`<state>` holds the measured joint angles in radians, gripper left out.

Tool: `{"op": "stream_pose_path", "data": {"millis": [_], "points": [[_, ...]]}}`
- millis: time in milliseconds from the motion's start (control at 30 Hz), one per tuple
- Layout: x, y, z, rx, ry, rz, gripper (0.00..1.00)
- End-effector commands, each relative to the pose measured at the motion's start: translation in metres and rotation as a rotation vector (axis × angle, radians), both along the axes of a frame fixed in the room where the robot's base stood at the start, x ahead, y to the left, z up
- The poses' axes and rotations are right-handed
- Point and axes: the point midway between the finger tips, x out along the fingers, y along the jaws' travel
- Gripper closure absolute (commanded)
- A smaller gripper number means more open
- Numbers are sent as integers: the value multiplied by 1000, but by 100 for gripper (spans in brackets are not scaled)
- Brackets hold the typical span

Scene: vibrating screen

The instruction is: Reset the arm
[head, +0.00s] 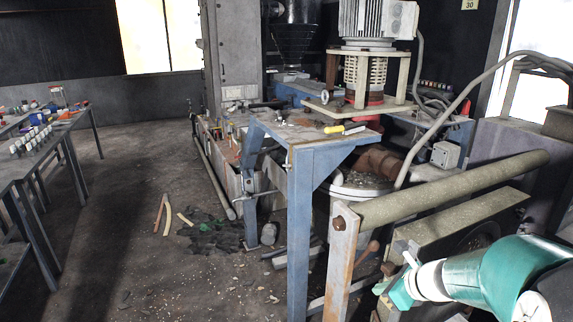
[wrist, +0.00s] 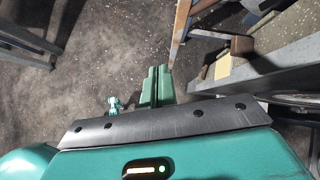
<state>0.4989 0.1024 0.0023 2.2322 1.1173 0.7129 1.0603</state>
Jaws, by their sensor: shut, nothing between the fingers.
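My gripper (head: 397,288) shows at the lower right of the head view, at the end of my green and white arm. It is in front of the machine's grey plate and near the rusty post. In the wrist view my gripper (wrist: 155,85) points away over the dark floor, with its green fingers together. The fingers are shut and hold nothing. My arm reaches in from the right edge of the head view, bent low.
A blue steel table (head: 300,160) with a yellow-handled tool (head: 345,129) stands mid-view. A thick grey pipe (head: 450,190) runs above my gripper. Benches with small bottles (head: 35,138) stand at left. The floor (head: 130,200) between is mostly open, with debris near the table.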

Motion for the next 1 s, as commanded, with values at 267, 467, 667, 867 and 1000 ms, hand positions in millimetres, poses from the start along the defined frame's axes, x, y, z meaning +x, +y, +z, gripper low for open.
{"op": "stream_pose_path", "data": {"millis": [267,467,667,867,1000], "points": [[-64,84,60,-499,-179,721,100],[-122,116,87,-881,-297,1243,100],[-173,123,106,-1253,-372,1713,100],[-198,117,115,-1465,-381,1968,100],[-200,116,116,-1490,-378,2003,100]]}}
